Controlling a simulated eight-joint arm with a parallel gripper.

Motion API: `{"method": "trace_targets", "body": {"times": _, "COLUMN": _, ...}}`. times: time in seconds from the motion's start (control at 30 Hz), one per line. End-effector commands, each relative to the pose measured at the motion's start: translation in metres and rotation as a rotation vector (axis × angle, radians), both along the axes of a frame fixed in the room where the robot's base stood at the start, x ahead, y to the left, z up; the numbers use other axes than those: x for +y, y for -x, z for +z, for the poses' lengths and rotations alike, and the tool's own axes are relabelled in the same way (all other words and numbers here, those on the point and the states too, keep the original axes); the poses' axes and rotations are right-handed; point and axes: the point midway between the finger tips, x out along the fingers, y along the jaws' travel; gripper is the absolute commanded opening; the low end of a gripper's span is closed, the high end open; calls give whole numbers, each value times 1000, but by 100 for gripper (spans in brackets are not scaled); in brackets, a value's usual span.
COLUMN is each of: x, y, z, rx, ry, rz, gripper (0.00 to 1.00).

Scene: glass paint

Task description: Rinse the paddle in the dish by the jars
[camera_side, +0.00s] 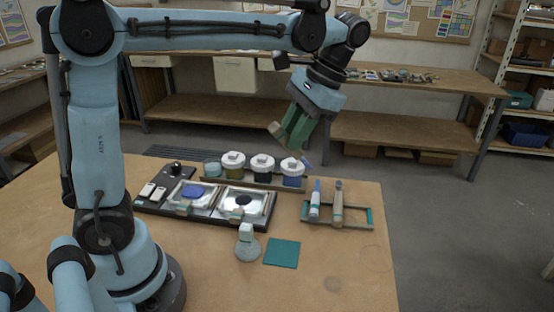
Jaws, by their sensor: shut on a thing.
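My gripper (298,132), with green fingers, is above the back right of the table, over the right-hand jar. It is shut on the paddle (307,161), whose narrow bluish end shows below the fingers; a tan block end (275,129) shows at their left. The fingers hide most of the paddle. The small pale blue-green dish (212,169) stands at the left end of the jar row, to the left of and below my gripper. The white-lidded jars are a yellowish one (234,170), a dark green one (262,175) and a blue one (292,180).
A dark tray (258,224) with two glass panes, one bearing a blue patch (194,191), lies before the jars. A rack (354,223) holds two upright-looking tools at right. A grey knobbed tool (247,244) and teal square (282,253) lie in front. The front right table is clear.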

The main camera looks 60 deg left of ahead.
Motion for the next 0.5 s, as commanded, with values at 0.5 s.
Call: {"method": "trace_targets", "body": {"times": 0.5, "x": 69, "y": 1, "z": 18, "rx": 156, "ry": -33, "rz": -281, "gripper": 0}}
